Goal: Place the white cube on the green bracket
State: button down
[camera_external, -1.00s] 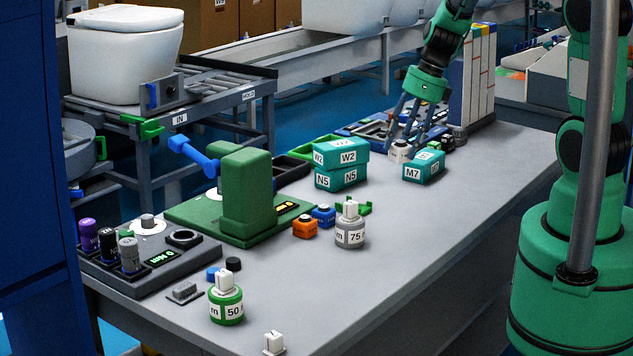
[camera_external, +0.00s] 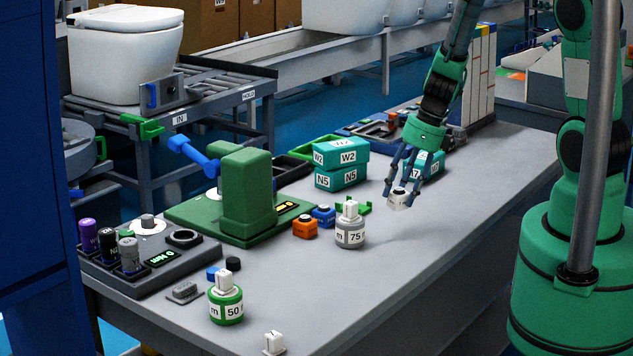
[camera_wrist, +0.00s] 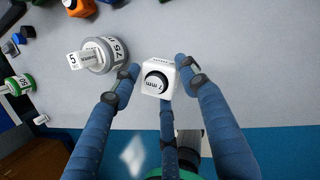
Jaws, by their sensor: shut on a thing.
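The white cube (camera_external: 398,200) is held between the fingertips of my gripper (camera_external: 402,197), above the grey table. In the wrist view the white cube (camera_wrist: 151,92) shows a black round face with lettering, and the fingers of my gripper (camera_wrist: 158,76) close around it. Another green bracket-like piece (camera_external: 150,129) is fixed on the rack at the left.
The table's right front is clear.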

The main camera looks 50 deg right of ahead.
jog(key=w+d, duration=0.1)
jog(key=w, duration=0.4)
jog(key=w+d+f, duration=0.1)
jog(key=w, duration=0.4)
jog(key=w+d+b, duration=0.1)
jog(key=w, duration=0.4)
jog(key=shift+f, duration=0.2)
jog(key=shift+w+d, duration=0.1)
jog(key=shift+w, duration=0.25)
jog(key=shift+f+b, duration=0.55)
jog(key=shift+f, duration=1.25)
jog(key=shift+f, duration=0.15)
jog(key=c, duration=0.9)
grip_release()
jog(key=shift+c, duration=0.2)
jog(key=p+v, duration=0.2)
jog(key=v, duration=1)
